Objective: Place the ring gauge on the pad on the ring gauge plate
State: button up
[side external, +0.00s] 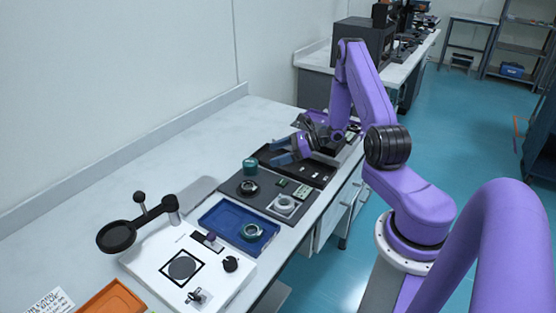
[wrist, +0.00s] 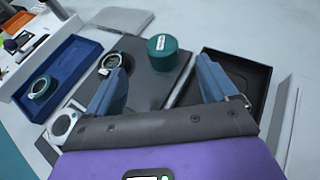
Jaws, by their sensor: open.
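My gripper (side external: 283,149) is open and empty above the black tray. In the wrist view its two blue fingers (wrist: 162,64) are spread wide apart, with the dark grey plate (wrist: 145,82) below. Several ring-like parts show, and I cannot tell for certain which is the ring gauge. A teal-edged ring (side external: 251,231) lies in the blue tray (side external: 215,216). A black ring (side external: 248,187) lies on the grey plate (side external: 232,194). A pale ring (side external: 285,202) sits on a white square on the same plate, and shows partly in the wrist view (wrist: 62,125).
A green cylinder (side external: 250,166) stands at the grey plate's back edge. The black tray (side external: 322,180) lies beside the plate. A white base (side external: 160,264) with a black round spot and a magnifier (side external: 117,236) on an arm stands in front.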

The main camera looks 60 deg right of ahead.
jog(key=s+a+r+n+g+y, duration=0.2)
jog(key=a+r+n+g, duration=0.3)
jog(key=a, duration=0.4)
jog(key=s+a+r+n+g+y, duration=0.2)
jog(key=a+r+n+g, duration=0.15)
jog(key=a+n, duration=0.55)
jog(key=s+a+r+n+g+h, duration=0.3)
jog(key=s+a+r+n+g, duration=0.1)
jog(key=s+a+n+g, duration=0.4)
jog(key=s+r+n+t+h, duration=0.2)
jog(key=s+n+h, duration=0.2)
jog(key=s+n, duration=0.5)
jog(key=s+r+n+t+h, duration=0.3)
jog(key=s+n+h, duration=0.1)
jog(key=s+n, duration=0.5)
jog(key=shift+r+n, duration=0.35)
jog(key=shift+n, duration=0.55)
